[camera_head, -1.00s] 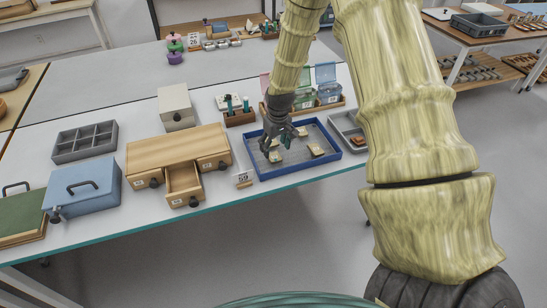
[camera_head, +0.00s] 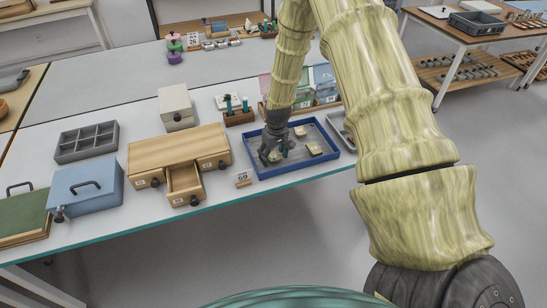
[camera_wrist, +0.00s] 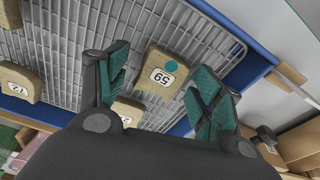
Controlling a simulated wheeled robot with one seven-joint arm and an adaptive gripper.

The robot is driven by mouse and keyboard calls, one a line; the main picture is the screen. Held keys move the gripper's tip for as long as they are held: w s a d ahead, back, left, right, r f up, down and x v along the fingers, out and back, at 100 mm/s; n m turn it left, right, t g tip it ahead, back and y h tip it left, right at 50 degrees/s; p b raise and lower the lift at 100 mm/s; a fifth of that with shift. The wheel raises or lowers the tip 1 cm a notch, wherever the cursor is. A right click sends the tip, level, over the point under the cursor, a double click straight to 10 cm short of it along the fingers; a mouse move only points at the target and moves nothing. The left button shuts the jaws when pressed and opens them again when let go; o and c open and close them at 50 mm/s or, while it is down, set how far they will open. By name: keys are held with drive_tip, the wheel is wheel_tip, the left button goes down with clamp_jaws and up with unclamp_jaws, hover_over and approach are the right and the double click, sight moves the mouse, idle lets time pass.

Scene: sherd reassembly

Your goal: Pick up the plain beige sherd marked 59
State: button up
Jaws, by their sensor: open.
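The beige sherd marked 59 (camera_wrist: 162,72) lies on the grey ribbed floor of the blue tray (camera_head: 330,161). It has a white label and a teal dot. In the wrist view my gripper (camera_wrist: 160,92) is open, with one green-padded finger on each side of the sherd and gaps between. In the head view my gripper (camera_head: 272,154) is low over the tray's left part and largely hides this sherd. I cannot tell whether the fingertips touch the tray floor.
Other beige sherds lie in the tray, one marked 12 (camera_wrist: 19,82) and one partly hidden by my gripper (camera_wrist: 126,112). The tray's rim surrounds them. A wooden drawer unit (camera_head: 178,150) with an open drawer and a small 59 card (camera_head: 242,178) stand to the left.

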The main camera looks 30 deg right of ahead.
drive_tip(key=c, duration=1.1)
drive_tip(key=shift+r, duration=0.1)
